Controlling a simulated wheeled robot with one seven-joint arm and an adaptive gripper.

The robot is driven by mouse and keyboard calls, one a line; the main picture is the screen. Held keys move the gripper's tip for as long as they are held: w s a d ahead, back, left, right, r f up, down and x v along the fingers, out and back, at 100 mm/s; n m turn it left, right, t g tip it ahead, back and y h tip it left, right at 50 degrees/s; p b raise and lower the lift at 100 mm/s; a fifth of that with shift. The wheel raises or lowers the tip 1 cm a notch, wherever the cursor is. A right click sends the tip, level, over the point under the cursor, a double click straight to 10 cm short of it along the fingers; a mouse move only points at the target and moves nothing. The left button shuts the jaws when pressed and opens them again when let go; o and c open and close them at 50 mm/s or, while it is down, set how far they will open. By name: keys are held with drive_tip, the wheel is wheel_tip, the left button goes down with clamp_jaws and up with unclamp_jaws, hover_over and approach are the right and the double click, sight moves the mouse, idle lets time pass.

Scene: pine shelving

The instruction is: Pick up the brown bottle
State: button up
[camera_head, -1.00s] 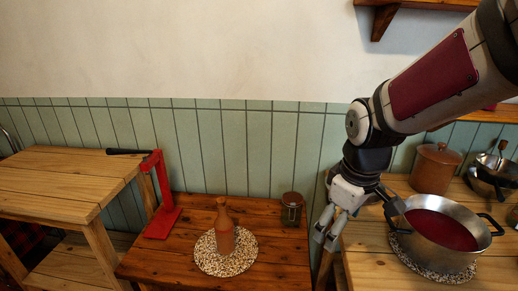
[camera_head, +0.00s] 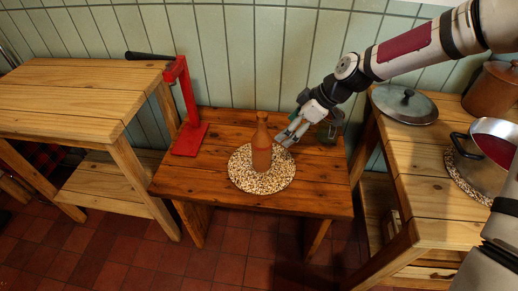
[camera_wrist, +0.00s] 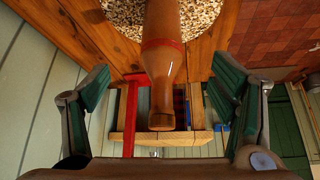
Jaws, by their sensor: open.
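The brown bottle (camera_head: 262,146) stands upright on a round speckled mat (camera_head: 246,181) on the low wooden table. My gripper (camera_head: 287,138) is just to the right of the bottle in the head view, low over the table. In the wrist view the bottle (camera_wrist: 162,70) lies between the two spread fingers of my gripper (camera_wrist: 160,95), with clear space on both sides. The gripper is open and holds nothing. In the head view the fingertips are close to the bottle, and I cannot tell there whether they touch it.
A red stand with a black handle (camera_head: 188,110) is at the table's left. A jar (camera_head: 331,124) stands behind my gripper, partly hidden. The right counter holds a steel pot (camera_head: 488,158), a lid (camera_head: 405,103) and a brown canister (camera_head: 494,90). A pine bench (camera_head: 88,88) is at left.

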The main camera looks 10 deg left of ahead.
sight(265, 144)
drive_tip(key=shift+b+x, duration=0.65)
drive_tip(key=shift+x, duration=5.55)
drive_tip(key=shift+r, duration=0.1)
drive_tip(key=c, duration=1.6)
drive_tip(key=shift+a, duration=0.1)
clamp_jaws()
drive_tip(key=shift+r, duration=0.3)
